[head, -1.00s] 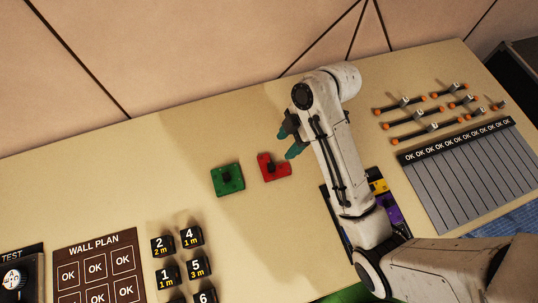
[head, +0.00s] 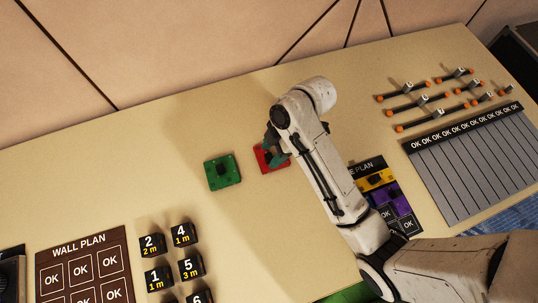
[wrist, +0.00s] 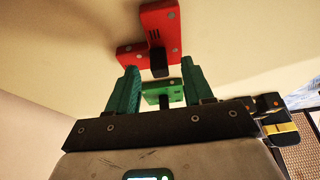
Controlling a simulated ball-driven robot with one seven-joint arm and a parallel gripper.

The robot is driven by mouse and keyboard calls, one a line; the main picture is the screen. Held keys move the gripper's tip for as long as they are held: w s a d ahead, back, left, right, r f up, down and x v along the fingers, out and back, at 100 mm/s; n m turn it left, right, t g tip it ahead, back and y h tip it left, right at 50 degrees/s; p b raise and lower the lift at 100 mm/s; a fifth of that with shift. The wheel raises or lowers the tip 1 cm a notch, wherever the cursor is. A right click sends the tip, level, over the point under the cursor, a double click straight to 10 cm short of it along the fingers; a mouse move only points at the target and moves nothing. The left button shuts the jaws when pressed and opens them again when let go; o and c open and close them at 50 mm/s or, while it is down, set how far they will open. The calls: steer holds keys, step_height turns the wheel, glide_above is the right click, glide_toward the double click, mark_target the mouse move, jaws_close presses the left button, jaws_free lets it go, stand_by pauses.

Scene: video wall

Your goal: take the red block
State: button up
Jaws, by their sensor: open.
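The red block (head: 262,158) lies on the table in the head view, partly hidden behind my gripper. In the wrist view the red block (wrist: 158,28) shows an L-like shape with a dark knob, just beyond the fingertips. My gripper (head: 274,147) is over the right side of the red block in the head view. In the wrist view my gripper (wrist: 160,84) has its two green fingers apart, with nothing held between them. I cannot tell whether a finger touches the block.
A green block (head: 223,172) lies just left of the red one. Yellow and purple pieces (head: 375,180) lie on a board right of my arm. Numbered black blocks (head: 186,268) stand at the front. Rods with orange ends (head: 423,98) lie at the back right.

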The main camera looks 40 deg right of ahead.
steer(key=shift+a+f, duration=0.2)
steer(key=shift+f, duration=0.35)
jaws_close()
